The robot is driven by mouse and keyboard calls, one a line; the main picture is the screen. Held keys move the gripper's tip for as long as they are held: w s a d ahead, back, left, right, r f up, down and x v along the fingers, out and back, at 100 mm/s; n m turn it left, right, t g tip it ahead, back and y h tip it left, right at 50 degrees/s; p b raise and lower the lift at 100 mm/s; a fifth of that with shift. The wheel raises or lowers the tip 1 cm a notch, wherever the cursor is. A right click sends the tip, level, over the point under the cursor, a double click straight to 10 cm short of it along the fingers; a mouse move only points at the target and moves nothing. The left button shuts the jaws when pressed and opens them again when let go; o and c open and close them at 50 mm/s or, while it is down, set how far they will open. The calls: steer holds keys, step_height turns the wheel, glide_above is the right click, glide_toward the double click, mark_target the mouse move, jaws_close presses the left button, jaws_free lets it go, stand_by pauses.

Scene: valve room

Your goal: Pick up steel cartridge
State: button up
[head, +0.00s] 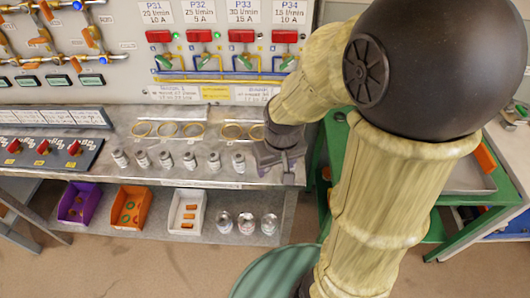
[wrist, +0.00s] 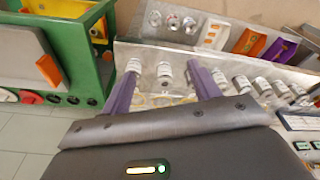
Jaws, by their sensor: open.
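Several steel cartridges with pale labels stand upright in a row on the grey bench, among them one at the left end (head: 119,158) and one at the right end (head: 238,161), nearest my gripper. My gripper (head: 279,172) hangs at the bench's right end, right of that row, open. More cartridges (wrist: 243,85) show right of the fingers. I see no contact, and nothing is held.
Brass rings (head: 192,130) lie behind the row. A switch panel (head: 45,152) sits at the bench's left. The lower shelf holds purple (head: 75,204), orange (head: 131,208) and white (head: 186,211) bins and three clear-topped cylinders (head: 246,224). A green cart (head: 450,222) stands right.

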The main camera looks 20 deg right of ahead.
steer(key=w+r+n+g+p, duration=0.15)
steer(key=w+r+n, duration=0.3)
steer(key=w, duration=0.75)
steer(key=shift+g, duration=0.35)
step_height(320, 180, down, 12)
steer(key=shift+r, duration=0.2)
steer(key=shift+s+f+p, duration=0.15)
steer(key=shift+f+p, duration=0.25)
steer(key=shift+f, duration=2.15)
steer(key=shift+d, duration=0.1)
